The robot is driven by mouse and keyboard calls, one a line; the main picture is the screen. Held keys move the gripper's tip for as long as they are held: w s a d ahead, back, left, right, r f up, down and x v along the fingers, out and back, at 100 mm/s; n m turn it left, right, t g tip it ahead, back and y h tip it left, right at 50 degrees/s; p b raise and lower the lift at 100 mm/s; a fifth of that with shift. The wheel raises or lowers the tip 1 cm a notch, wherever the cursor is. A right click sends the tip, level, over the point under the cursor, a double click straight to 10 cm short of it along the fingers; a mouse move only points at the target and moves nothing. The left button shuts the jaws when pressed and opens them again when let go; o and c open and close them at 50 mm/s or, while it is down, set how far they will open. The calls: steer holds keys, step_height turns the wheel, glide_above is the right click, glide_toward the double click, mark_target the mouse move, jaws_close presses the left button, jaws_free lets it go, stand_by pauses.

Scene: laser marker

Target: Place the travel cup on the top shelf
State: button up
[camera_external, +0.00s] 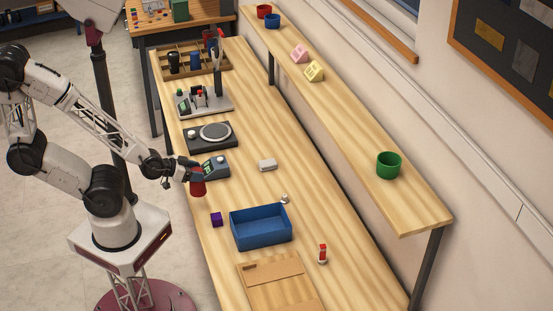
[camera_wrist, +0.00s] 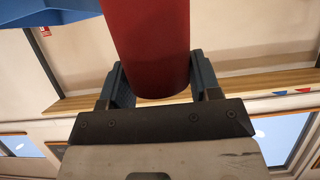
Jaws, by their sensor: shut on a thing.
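A red cylinder, which I take to be the travel cup (camera_external: 198,187), is at the near left edge of the workbench in the external view. It fills the top middle of the wrist view (camera_wrist: 148,45). My gripper (camera_external: 192,173) is shut on it, with a dark finger on each side in the wrist view (camera_wrist: 152,84). I cannot tell whether the cup touches the bench. The top shelf (camera_external: 345,130) is a long wooden board raised along the wall, to the right of the cup.
A green cup (camera_external: 389,166) stands near the shelf's front end. Yellow (camera_external: 314,71) and pink (camera_external: 299,53) blocks, a blue cup (camera_external: 272,22) and a red cup (camera_external: 264,11) are farther back. A grey device (camera_external: 214,168), blue bin (camera_external: 261,228) and purple cube (camera_external: 216,219) are near my gripper.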

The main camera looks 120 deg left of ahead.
steer(key=w+a+r+n+g+y, duration=0.15)
steer(key=w+a+r, duration=0.35)
steer(key=r, duration=0.5)
steer(key=w+a+r+n+g, duration=0.15)
steer(key=w+a+r, duration=0.25)
steer(key=w+r, duration=0.4)
steer(key=w+a+r+n+g+y, duration=0.15)
steer(key=w+a+r, duration=0.3)
steer(key=r, duration=0.65)
steer(key=w+d+r+n+g, duration=0.1)
steer(key=w+r+n+g, duration=0.2)
steer(key=w+r, duration=1.1)
steer(key=shift+r+y, duration=0.3)
steer(key=shift+r, duration=0.4)
steer(key=shift+w, duration=0.2)
steer(key=w+a, duration=0.4)
steer(key=w, duration=0.2)
steer(key=w+a+f, duration=0.1)
steer(key=w+a, duration=0.3)
steer(key=w, duration=0.3)
steer(key=shift+w+f, duration=0.3)
steer(key=shift+f, duration=1.75)
steer(key=shift+f, duration=0.15)
